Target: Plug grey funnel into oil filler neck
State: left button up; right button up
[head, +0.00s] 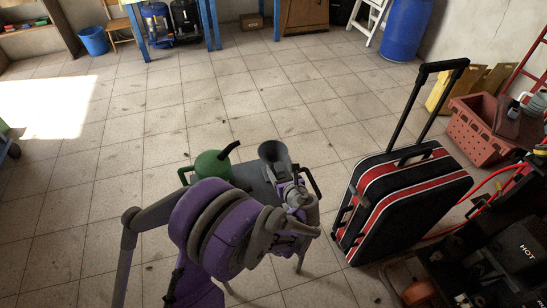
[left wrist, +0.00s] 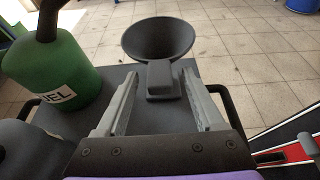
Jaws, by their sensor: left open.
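The grey funnel (head: 273,152) stands wide mouth up at the far edge of a grey cart top (head: 250,175). In the left wrist view the funnel (left wrist: 158,40) is straight ahead, its blocky grey tab pointing toward me. My left gripper (left wrist: 160,105) is open, with one finger on each side of the line to that tab and nothing visibly clamped. In the head view my left gripper (head: 290,183) is just in front of the funnel, partly covered by my arm. I cannot make out the oil filler neck. My right gripper is not seen.
A green can (head: 212,164) with a dark spout stands left of the funnel; it is close to the left finger in the left wrist view (left wrist: 55,75). A black suitcase with red stripes (head: 405,200) stands to the right. Tiled floor beyond is free.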

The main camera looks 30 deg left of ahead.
pick_arm(q)
jog(key=shift+x, duration=0.9)
grip_shut()
notch_tip(320, 180, up, 10)
jog(key=p, duration=0.2)
jog(key=shift+p, duration=0.3)
jog(key=shift+r, duration=0.1)
jog(key=shift+s+d+r+p, duration=0.1)
jog(key=shift+r+p, duration=0.8)
jog(key=shift+r, duration=0.45)
jog(key=shift+d+r+p, duration=0.1)
jog(key=shift+r+p, duration=0.8)
jog(key=shift+r, duration=0.45)
